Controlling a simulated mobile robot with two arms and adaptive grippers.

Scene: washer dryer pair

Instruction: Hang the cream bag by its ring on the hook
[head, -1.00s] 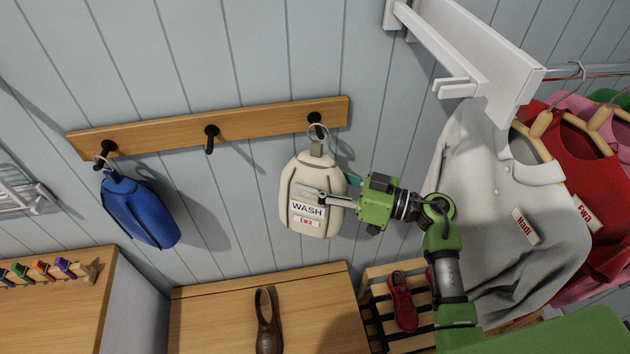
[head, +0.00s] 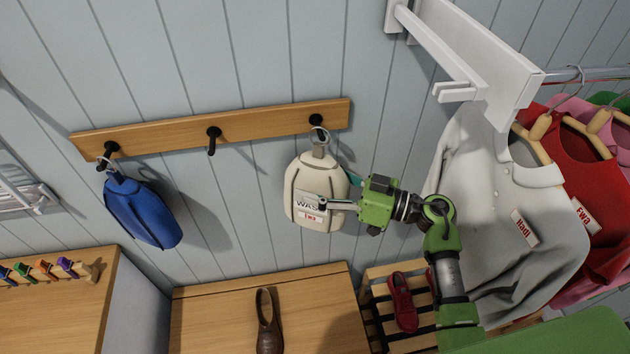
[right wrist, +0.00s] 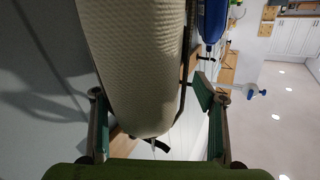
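The cream bag (head: 300,180), with a WASH label and a red-lettered name tag, hangs upright below the right-hand black hook (head: 316,120) on the wooden rail. Its metal ring (head: 319,135) overlaps the hook and appears to be looped on it; the exact contact is too small to tell. My right gripper (head: 323,202) is at the bag's lower front right, partly covering the label. In the right wrist view the bag (right wrist: 135,60) fills the upper middle, and the gripper's fingers (right wrist: 155,112) stand wide apart, with a gap beside the bag. My left gripper is not in view.
A blue bag (head: 143,210) hangs on the left hook; the middle hook (head: 213,138) is empty. A white bracket shelf (head: 470,50) and hanging shirts (head: 500,200) are close on the right. A bench (head: 215,315) with a brown shoe (head: 268,325) stands below.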

